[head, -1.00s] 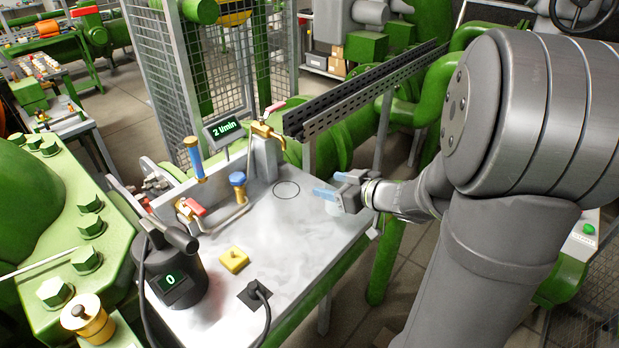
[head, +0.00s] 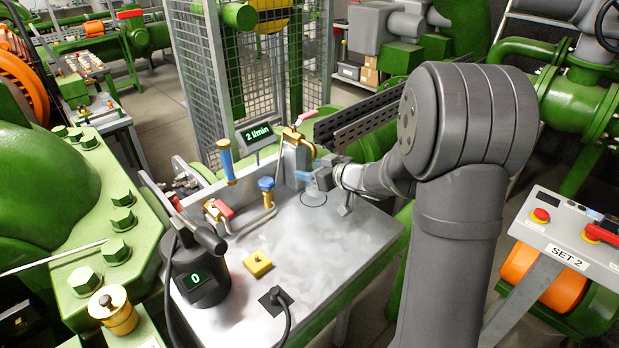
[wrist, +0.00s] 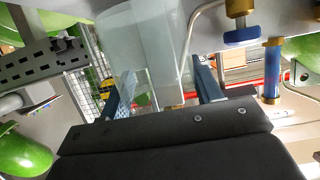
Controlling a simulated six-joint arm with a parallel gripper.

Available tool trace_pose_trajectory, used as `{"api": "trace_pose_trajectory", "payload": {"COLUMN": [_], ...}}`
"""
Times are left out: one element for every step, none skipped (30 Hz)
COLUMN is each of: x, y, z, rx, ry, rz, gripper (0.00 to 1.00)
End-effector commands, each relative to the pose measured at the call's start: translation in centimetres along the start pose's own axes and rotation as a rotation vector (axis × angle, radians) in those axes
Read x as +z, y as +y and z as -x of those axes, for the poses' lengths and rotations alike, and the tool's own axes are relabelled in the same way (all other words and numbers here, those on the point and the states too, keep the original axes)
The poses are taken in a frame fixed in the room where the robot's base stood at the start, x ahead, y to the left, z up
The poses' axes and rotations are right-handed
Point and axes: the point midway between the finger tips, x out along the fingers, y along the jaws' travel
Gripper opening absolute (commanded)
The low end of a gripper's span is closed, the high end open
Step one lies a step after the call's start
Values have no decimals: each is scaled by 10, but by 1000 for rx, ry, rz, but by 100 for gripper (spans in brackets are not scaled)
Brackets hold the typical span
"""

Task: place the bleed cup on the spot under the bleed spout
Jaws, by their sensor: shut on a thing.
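The bleed cup, a translucent pale cup (wrist: 140,45), fills the upper middle of the wrist view. My gripper (head: 308,176) is shut on it, with a blue finger on each side; the gripper also shows in the wrist view (wrist: 165,95). In the head view the cup is small and hard to make out at the fingers. The spot, a thin dark ring (head: 313,199) on the grey bench top, lies just below my gripper. The brass bleed spout (head: 308,148) with a red lever is just behind the gripper. Whether the cup touches the bench, I cannot tell.
A blue-knobbed valve (head: 266,186) and a red-handled pipe valve (head: 224,210) stand left of the ring. A yellow block (head: 257,264) and a dark gauge pot (head: 196,275) are nearer. A perforated rail (head: 355,122) runs behind my wrist.

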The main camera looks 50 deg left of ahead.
Motion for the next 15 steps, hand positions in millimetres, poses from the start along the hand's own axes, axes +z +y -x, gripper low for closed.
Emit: {"api": "trace_pose_trajectory", "payload": {"x": [-1, -2, -3, -3, -4, -6, 0, 6, 12, 17, 21, 25, 27, 28, 28], "y": [0, 0, 0, 0, -1, -1, 0, 0, 0, 0, 0, 0, 0, 0, 0], "z": [-3, -4, -6, -8, -11, -15, -17, -18, -20, -22, -23, -25, -25, -26, -26], "rx": [0, 0, 0, -1, -1, -1, -1, -1, -1, -1, -1, -1, 0, 0, 1], "ry": [1, 1, 1, 1, 0, 0, -2, -3, -3, -3, -3, -2, -1, -1, 0], "rz": [1, 1, 1, 1, 1, 1, -2, -4, -4, -5, -4, -4, -2, -1, -1], "gripper": [33, 33, 33, 33, 33, 33, 33, 33, 33, 33, 33, 33, 33, 33, 33]}}
